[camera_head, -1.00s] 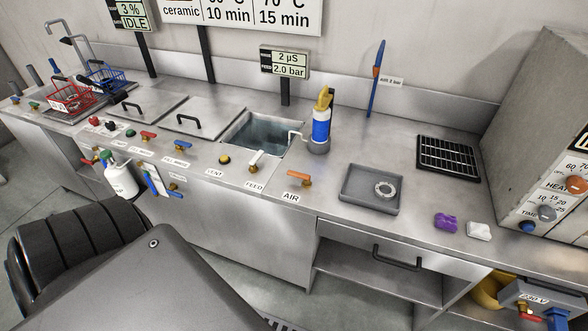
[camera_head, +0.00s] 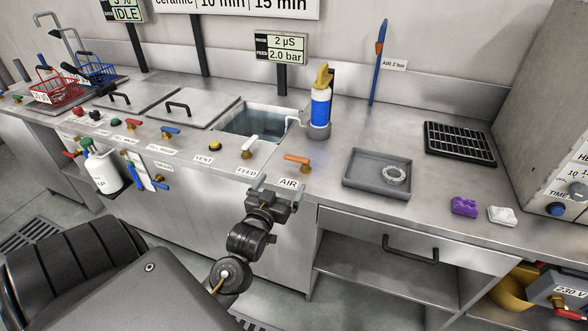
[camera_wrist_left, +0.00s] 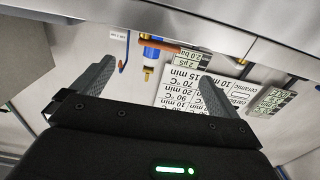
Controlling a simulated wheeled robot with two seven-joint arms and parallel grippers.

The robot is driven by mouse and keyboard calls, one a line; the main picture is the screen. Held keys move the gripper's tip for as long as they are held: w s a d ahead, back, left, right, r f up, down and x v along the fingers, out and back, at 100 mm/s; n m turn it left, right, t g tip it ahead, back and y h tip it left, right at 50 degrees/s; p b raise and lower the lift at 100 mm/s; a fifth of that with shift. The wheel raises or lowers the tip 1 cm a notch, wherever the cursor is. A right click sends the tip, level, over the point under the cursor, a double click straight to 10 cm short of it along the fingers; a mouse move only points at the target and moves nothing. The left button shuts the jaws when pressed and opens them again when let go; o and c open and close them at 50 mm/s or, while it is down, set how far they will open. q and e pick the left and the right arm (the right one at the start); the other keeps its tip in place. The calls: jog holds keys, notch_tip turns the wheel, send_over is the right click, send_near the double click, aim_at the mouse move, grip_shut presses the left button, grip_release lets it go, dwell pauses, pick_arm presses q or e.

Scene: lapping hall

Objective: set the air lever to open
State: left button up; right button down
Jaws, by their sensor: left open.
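The air lever (camera_head: 297,158) has an orange handle on a brass valve body and sits near the counter's front edge. Its handle points left and slightly up in the head view. The AIR label (camera_head: 289,183) is on the front edge just below it. My left gripper (camera_head: 277,187) is open and empty, in front of the counter edge, below and left of the lever and apart from it. In the left wrist view the open fingers (camera_wrist_left: 155,75) frame an orange-brown handle (camera_wrist_left: 166,45), which looks like the air lever. My right gripper is not in view.
The white FEED lever (camera_head: 249,147) stands to the left, by the sink basin (camera_head: 253,119). A blue cartridge (camera_head: 320,106) with a yellow top stands behind the air lever. A grey tray (camera_head: 361,183) holding a ring is to the right. Bare counter lies between lever and tray.

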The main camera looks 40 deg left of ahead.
aim_at(295, 161)
pick_arm(q)
jog(key=shift+w+a+r, duration=0.1)
jog(key=shift+w+r, duration=0.05)
jog(key=x, duration=0.9)
jog(key=shift+w+p, duration=0.15)
jog(key=shift+p, duration=0.2)
jog(key=shift+w+a, duration=0.2)
jog(key=shift+w, duration=0.35)
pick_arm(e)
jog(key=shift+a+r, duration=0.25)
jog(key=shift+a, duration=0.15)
